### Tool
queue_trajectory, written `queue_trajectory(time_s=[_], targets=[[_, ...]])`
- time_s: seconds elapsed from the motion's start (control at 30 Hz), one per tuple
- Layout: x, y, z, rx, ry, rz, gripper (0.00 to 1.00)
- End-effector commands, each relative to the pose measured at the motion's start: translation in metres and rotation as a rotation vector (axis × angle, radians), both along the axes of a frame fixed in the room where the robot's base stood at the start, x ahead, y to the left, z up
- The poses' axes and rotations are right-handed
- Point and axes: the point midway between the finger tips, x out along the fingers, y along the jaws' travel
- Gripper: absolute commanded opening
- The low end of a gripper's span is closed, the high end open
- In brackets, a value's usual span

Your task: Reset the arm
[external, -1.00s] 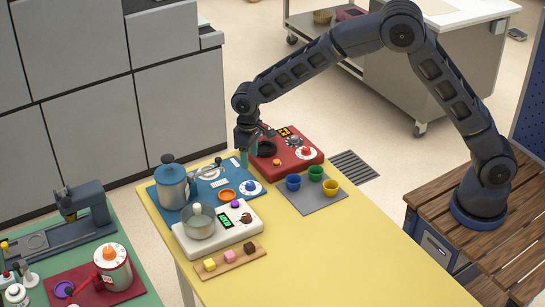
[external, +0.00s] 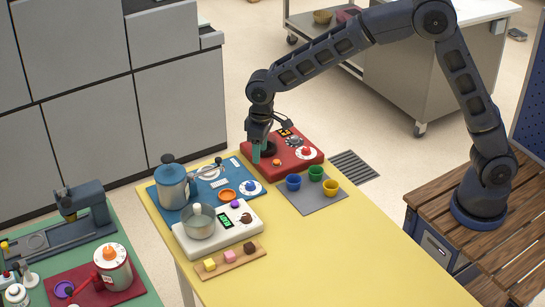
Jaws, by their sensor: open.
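My gripper (external: 265,155) hangs from my dark arm at the far end of the yellow table (external: 335,245). It points down over the left part of the red device (external: 305,163), which carries a black ring, a dial and a red knob. The jaws are open and I see nothing between them. They look small here, and I cannot tell whether they touch the device. My arm arches up and back to its base on the wooden slatted bench (external: 430,210) at the right.
A grey mat (external: 318,200) bears blue, green and yellow cups. A blue mat holds a metal canister (external: 172,185); a white scale (external: 232,230) bears a glass bowl. A wooden board (external: 230,262) carries small blocks. The table's near right part is clear.

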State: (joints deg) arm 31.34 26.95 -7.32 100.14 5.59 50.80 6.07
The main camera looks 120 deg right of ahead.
Motion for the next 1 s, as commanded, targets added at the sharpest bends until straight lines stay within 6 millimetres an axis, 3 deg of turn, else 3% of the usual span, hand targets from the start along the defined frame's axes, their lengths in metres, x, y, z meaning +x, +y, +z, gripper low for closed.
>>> queue_trajectory(time_s=[0.03, 0.2, 0.5, 0.8, 1.0], targets=[[-0.001, 0.017, 0.017, -0.004, -0.012, 0.022, 0.52], [-0.010, 0.070, 0.060, -0.015, -0.043, 0.094, 0.52], [-0.042, 0.161, 0.123, -0.037, -0.098, 0.223, 0.52], [-0.092, 0.244, 0.169, -0.059, -0.150, 0.355, 0.52], [-0.133, 0.294, 0.189, -0.076, -0.184, 0.441, 0.52]])
